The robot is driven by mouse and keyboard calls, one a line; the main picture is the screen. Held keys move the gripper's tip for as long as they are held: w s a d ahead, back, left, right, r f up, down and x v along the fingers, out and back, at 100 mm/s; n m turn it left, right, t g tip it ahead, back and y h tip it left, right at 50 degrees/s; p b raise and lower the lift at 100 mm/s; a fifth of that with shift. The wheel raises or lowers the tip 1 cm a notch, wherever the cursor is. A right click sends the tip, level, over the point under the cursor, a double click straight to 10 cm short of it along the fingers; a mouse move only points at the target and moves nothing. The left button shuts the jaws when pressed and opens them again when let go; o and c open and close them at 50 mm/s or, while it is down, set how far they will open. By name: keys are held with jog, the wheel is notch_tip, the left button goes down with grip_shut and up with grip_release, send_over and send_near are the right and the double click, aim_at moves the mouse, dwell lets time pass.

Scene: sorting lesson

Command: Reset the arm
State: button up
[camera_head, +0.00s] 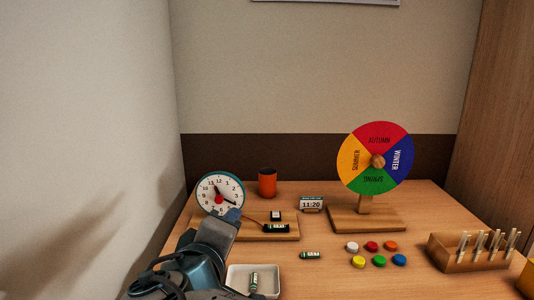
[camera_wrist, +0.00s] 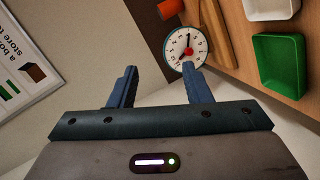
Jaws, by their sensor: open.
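My gripper (camera_wrist: 160,85) is open in the wrist view, with two blue-grey fingers apart and nothing between them. Past the fingertips the wrist view shows a toy clock (camera_wrist: 187,48), a piece of the table and the wall. In the head view my arm rises from the lower left, and its end (camera_head: 228,216) overlaps the area just below the clock (camera_head: 220,190). The fingers are hard to make out there.
On the table are an orange cup (camera_head: 267,184), a battery board (camera_head: 285,235), a season wheel (camera_head: 375,140), a time card (camera_head: 311,203), several coloured caps (camera_head: 371,246), a white tray (camera_head: 236,275) holding a battery, a loose battery (camera_head: 310,255) and a wooden peg rack (camera_head: 450,258).

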jog(key=s+d+r+m+g+h+p, duration=0.1)
jog(key=d+r+m+g+h+p, duration=0.15)
jog(key=d+m+g+p, duration=0.75)
jog(key=s+d+r+m+g+y+p, duration=0.1)
jog(key=s+d+r+y+p, duration=0.1)
jog(key=d+p, duration=0.4)
jog(key=s+d+r+m+g+y+p, duration=0.1)
jog(key=s+d+r+y+p, duration=0.2)
jog(key=s+d+p, duration=0.2)
jog(key=p, duration=0.3)
jog(key=shift+s+d+p, duration=0.2)
jog(key=shift+d+p, duration=0.2)
